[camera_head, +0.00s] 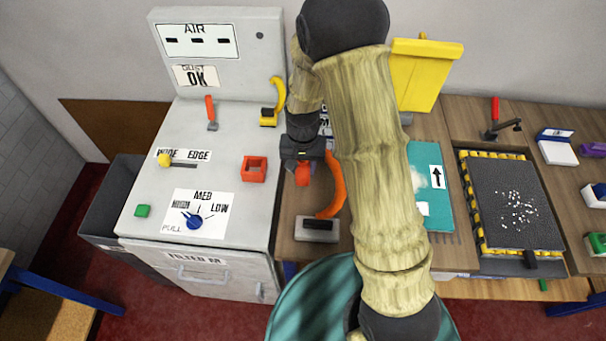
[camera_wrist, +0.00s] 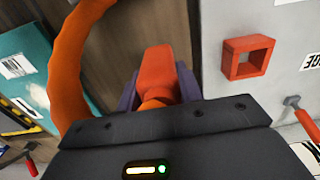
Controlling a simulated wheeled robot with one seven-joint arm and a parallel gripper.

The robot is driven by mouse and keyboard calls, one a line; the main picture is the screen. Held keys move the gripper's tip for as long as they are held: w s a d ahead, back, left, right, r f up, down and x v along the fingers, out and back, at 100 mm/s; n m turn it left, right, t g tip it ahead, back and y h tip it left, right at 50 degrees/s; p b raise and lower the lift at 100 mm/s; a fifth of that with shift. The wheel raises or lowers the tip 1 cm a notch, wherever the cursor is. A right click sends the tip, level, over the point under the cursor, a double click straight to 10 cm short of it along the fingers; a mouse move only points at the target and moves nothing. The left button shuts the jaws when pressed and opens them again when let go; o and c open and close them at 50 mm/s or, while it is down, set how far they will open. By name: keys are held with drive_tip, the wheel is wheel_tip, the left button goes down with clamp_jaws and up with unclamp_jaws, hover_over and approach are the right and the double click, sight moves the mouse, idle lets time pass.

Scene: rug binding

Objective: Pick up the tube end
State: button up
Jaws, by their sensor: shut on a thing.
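The tube is a thick orange hose (camera_head: 333,185) that curves up from a grey block (camera_head: 318,236) on the wooden bench. Its red-orange end (camera_head: 302,174) is between the fingers of my gripper (camera_head: 302,168), which is shut on it. In the wrist view the red tube end (camera_wrist: 157,60) juts out beyond the dark fingers of my gripper (camera_wrist: 158,84), and the orange hose (camera_wrist: 66,65) loops at the left. I cannot tell whether the end is clear of the bench surface.
A red square socket (camera_head: 253,169) stands on the grey cabinet top (camera_head: 232,204) left of my gripper; it also shows in the wrist view (camera_wrist: 247,57). A teal board (camera_head: 430,205) lies right of my arm. A yellow bin (camera_head: 425,75) stands behind.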

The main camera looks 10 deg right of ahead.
drive_tip(key=shift+r+b, duration=0.3)
drive_tip(key=shift+r, duration=2.1)
